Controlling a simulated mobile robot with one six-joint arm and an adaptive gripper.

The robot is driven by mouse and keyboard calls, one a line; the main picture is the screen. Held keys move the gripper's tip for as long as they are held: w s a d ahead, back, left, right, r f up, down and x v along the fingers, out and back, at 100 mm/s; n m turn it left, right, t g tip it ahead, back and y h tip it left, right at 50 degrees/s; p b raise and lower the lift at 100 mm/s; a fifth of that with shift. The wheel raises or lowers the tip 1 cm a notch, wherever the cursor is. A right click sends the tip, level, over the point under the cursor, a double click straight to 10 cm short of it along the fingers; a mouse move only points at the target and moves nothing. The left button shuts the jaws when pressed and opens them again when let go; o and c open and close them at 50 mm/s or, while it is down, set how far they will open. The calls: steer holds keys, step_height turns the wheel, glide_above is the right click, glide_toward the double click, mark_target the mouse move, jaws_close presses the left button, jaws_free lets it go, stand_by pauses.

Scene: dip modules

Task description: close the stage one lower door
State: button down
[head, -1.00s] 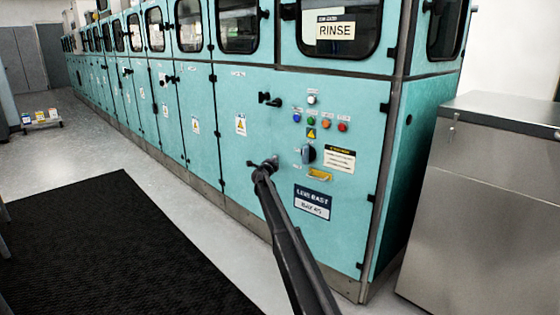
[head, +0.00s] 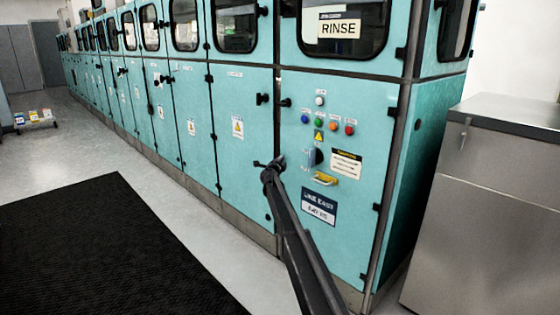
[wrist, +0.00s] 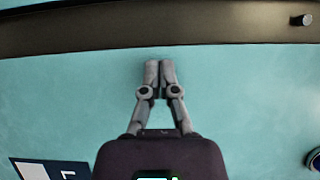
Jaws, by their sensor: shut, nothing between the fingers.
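The lower door (head: 345,235) is a teal panel under the RINSE window. It carries coloured lights, a yellow handle (head: 325,179) and a LINE EAST label (head: 319,207). A dark vertical line runs along its left edge; I cannot tell whether the door stands slightly open or flush. My gripper (head: 273,163) shows near that left edge, below a black latch (head: 285,102). In the wrist view my gripper (wrist: 160,68) is shut and empty, with its fingertips in front of a teal surface. Whether they touch it cannot be told.
A long row of teal cabinets (head: 190,95) runs off to the left. A steel cabinet (head: 500,210) stands close on the right. A black mat (head: 90,240) lies on the floor, with clear floor between it and the cabinets. A low cart (head: 35,120) stands far left.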

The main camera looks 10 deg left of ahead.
steer(key=shift+w+d+r, duration=0.1)
steer(key=shift+w+d, duration=0.55)
steer(key=shift+d, duration=0.1)
steer(key=s+a, duration=1)
steer(key=s, duration=0.2)
steer(key=shift+s+a, duration=0.15)
